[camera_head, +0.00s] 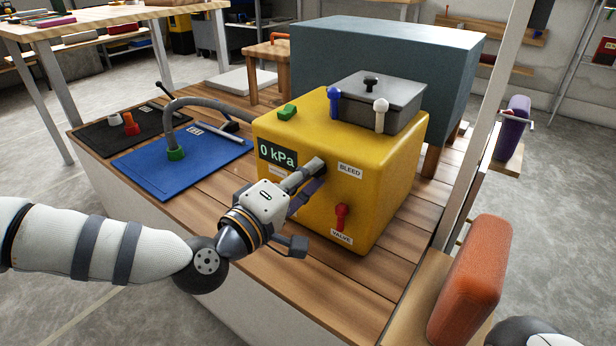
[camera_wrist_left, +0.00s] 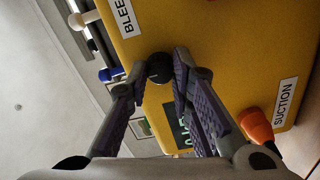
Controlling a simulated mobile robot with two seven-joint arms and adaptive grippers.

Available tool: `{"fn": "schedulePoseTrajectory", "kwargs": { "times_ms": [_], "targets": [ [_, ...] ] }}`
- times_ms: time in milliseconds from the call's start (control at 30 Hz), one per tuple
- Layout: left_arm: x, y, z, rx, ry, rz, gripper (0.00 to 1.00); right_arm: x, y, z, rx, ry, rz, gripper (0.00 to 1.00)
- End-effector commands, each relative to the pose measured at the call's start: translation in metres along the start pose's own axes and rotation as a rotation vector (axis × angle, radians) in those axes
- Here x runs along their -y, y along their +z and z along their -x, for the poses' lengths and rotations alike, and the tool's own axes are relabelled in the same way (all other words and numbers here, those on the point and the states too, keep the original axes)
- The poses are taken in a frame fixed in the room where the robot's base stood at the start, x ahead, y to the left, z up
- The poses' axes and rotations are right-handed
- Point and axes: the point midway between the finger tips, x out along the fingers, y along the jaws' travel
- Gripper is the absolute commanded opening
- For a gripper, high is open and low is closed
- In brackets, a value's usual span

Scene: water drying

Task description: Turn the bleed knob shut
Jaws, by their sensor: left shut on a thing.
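The yellow box (camera_head: 350,205) stands on the wooden bench, with a "BLEED" label (camera_head: 349,170) on its front and a display reading "0 kPa" (camera_head: 277,154). My left gripper (camera_head: 314,172) reaches the front face just left of that label. In the left wrist view its two fingers are closed on the round black bleed knob (camera_wrist_left: 159,68), one finger on each side. The fingers mostly hide the knob in the head view. I cannot tell the knob's turn angle. My right gripper is out of view.
A red valve handle (camera_head: 341,214) sits low on the box's front. An orange knob (camera_wrist_left: 255,126) is near the "SUCTION" label. A grey hose (camera_head: 208,103) ends at a green fitting on the blue mat (camera_head: 170,178). A metal post and an orange block (camera_head: 474,285) stand right.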

Motion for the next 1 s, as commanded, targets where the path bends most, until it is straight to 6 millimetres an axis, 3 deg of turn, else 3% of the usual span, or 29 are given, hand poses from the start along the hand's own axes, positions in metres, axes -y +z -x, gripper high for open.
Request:
{"fn": "schedulePoseTrajectory", "kwargs": {
  "times_ms": [567, 600, 667, 1000],
  "targets": [
    [0.0013, 0.0007, 0.0004, 0.002, -0.003, 0.029, 0.00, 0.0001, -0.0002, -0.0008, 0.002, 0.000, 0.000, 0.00],
    [0.0014, 0.0007, 0.0004, 0.002, -0.003, 0.029, 0.27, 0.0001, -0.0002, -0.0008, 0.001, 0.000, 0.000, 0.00],
    [0.0013, 0.0007, 0.0004, 0.002, -0.003, 0.028, 0.41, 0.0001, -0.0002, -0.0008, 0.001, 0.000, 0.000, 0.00],
    [0.0008, 0.0002, 0.0043, 0.001, -0.002, 0.027, 0.41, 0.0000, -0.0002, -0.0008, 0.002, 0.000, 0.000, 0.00]
  ]
}}
